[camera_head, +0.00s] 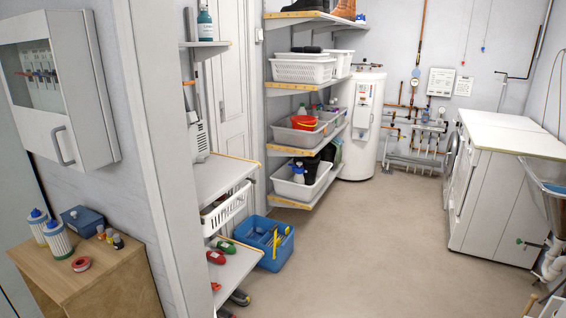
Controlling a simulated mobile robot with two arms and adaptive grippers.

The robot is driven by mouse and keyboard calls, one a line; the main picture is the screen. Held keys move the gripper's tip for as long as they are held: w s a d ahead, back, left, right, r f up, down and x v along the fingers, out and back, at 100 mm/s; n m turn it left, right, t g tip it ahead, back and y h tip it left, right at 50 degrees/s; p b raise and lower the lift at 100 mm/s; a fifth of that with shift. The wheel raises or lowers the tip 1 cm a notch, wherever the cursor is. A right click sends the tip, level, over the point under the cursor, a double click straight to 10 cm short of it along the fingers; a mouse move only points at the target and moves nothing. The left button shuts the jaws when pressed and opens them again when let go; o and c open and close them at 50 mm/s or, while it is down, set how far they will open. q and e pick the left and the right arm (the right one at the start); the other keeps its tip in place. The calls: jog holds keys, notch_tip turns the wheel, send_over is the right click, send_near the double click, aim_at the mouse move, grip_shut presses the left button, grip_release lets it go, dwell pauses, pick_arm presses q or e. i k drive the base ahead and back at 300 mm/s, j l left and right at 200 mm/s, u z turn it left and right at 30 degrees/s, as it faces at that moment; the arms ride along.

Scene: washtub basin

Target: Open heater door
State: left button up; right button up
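A white wall cabinet (88,60) hangs at the upper left. Its front has a window with valves and red and blue fittings behind it, and a grey curved handle (62,147) near the bottom. This door looks shut. A tall white cylindrical heater (362,150) stands in the back corner beside the shelves, with a control panel (364,100) on its front. I cannot tell whether that panel is a door. Neither of my grippers shows in the head view.
A wooden stand (95,282) below the cabinet holds filter cartridges, a blue box (82,221) and a red tape roll (81,264). A wall edge and shelves with baskets stand right of it. A blue crate (275,252) is on the floor. White appliances (500,200) line the right; the middle floor is clear.

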aim_at(362, 118)
jog(key=i+l+z, duration=0.15)
jog(key=i+z, duration=0.15)
jog(key=i, duration=0.35)
jog(key=i+z, duration=0.35)
jog(key=i, duration=0.35)
jog(key=i+j+z, duration=0.3)
jog(key=i, duration=1)
jog(key=i+l+u, duration=0.1)
jog(key=i, duration=0.6)
jog(key=i+l, duration=0.1)
jog(key=i, duration=0.55)
jog(key=i+l+u, duration=0.1)
jog(key=i, duration=0.55)
jog(key=i+l+u, duration=0.2)
jog(key=i, duration=0.8)
jog(key=j, duration=0.1)
